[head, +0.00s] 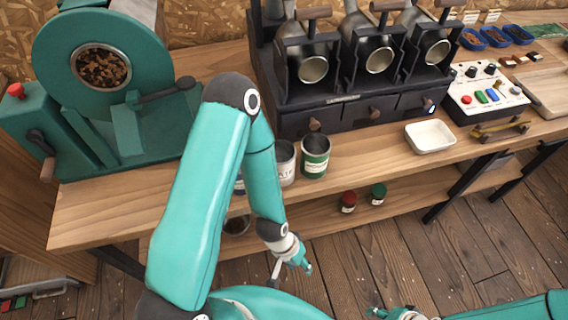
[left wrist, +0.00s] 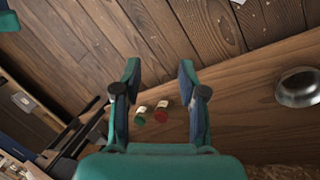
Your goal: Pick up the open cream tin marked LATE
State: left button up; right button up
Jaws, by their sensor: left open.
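The cream tin (head: 284,163) stands on the wooden workbench in the head view, partly hidden behind my left arm. Part of its dark lettering shows, but I cannot read the whole word. A green tin with a pale label (head: 315,157) stands just right of it, open at the top. A sliver of another tin (head: 240,185) shows left of it, mostly covered by my arm. My left gripper (head: 292,270) is open and empty, in front of and below the bench edge; its fingers (left wrist: 159,68) are spread in the left wrist view. My right gripper (head: 385,314) is at the bottom edge, its jaws unclear.
Red (head: 348,201) and green (head: 378,193) jars and a metal bowl (head: 237,225) are on the lower shelf. A teal roaster (head: 105,80) stands left, a dark sample roaster (head: 350,100) behind the tins. A white tray (head: 430,136) sits right, with bare bench between.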

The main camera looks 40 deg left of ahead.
pick_arm(q)
jog(key=o, duration=0.4)
jog(key=shift+w, duration=0.25)
jog(key=o, duration=0.6)
jog(key=w, duration=0.1)
jog(key=r, duration=0.1)
jog(key=w, duration=0.1)
jog(key=shift+w+d+r+n, duration=0.2)
jog(key=shift+w+r+n, duration=0.1)
jog(key=shift+n, duration=0.1)
jog(key=shift+o, duration=0.6)
jog(key=w+r+n+g, duration=0.1)
jog(key=w+r, duration=0.3)
jog(key=shift+w+d+n+b, duration=0.3)
jog(key=shift+b, duration=0.05)
jog(key=w+a+r+n+y, duration=0.25)
jog(key=r+n, duration=0.25)
jog(key=r, duration=0.6)
jog(key=w+a+r+n+y+b, duration=0.1)
jog(key=a+r+n+y, duration=0.25)
jog(key=r, duration=0.85)
jog(key=w+a+r+n+y, duration=0.25)
jog(key=r+n, duration=0.25)
jog(key=r, duration=0.6)
send_near(281, 152)
jog(key=s, duration=0.3)
jog(key=shift+x, duration=2.75)
